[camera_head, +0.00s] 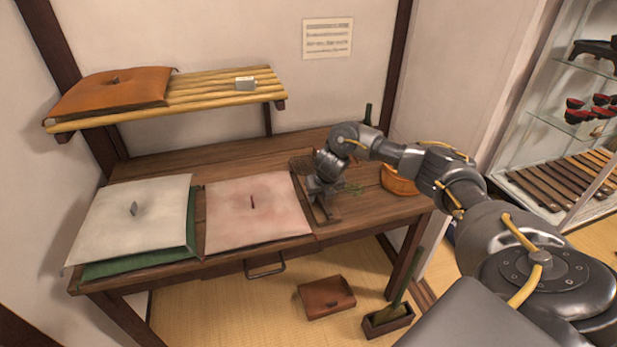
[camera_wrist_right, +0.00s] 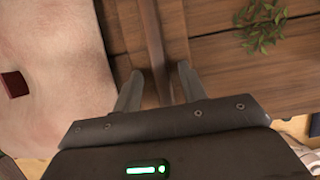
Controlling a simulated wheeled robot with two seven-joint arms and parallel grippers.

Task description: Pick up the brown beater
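The brown beater shows in the head view as a dark woven head (camera_head: 302,164) on the wooden table (camera_head: 378,207), just behind my right gripper (camera_head: 320,190). Its lower part is mostly hidden by the gripper in that view. In the right wrist view, a long narrow brown strip (camera_wrist_right: 154,40), which looks like the beater's handle, runs between the two fingers of my right gripper (camera_wrist_right: 160,72). The fingers stand apart, with a gap on each side of the strip. Whether they reach down to its level is hard to tell. My left gripper is not in view.
A pink cushion (camera_head: 255,222) lies just left of the gripper, and a white cushion (camera_head: 125,225) on a green one further left. A leafy sprig (camera_head: 353,187) and an orange basket (camera_head: 398,181) are to the right. A slatted shelf (camera_head: 215,92) hangs above.

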